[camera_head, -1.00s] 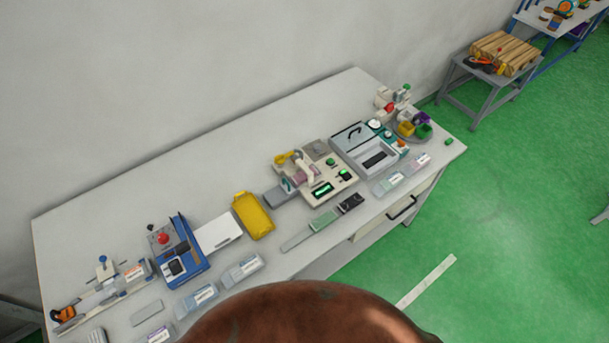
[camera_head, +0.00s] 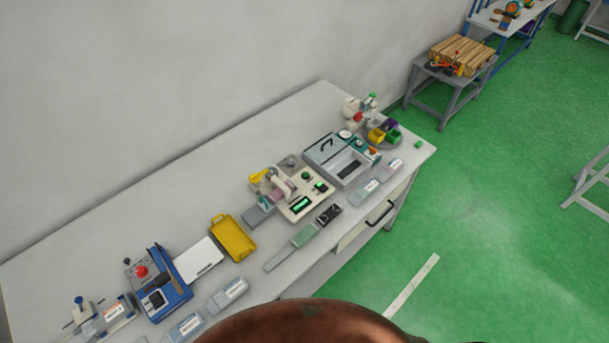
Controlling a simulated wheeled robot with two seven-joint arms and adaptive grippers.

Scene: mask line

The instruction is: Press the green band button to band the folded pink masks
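The banding machine (camera_head: 290,209) is a cream-coloured unit near the middle of the long grey table. Something pinkish (camera_head: 281,190), perhaps the folded masks, shows under the machine's light arm, too small to make out clearly. Neither of my grippers is in view.
A yellow tray (camera_head: 233,238), white board (camera_head: 199,262) and blue press (camera_head: 165,285) stand left of the machine. A grey sealer box (camera_head: 354,174) and coloured bins (camera_head: 376,135) stand to its right. Clear boxes line the front edge. A brown rounded shape (camera_head: 295,325) blocks the bottom centre.

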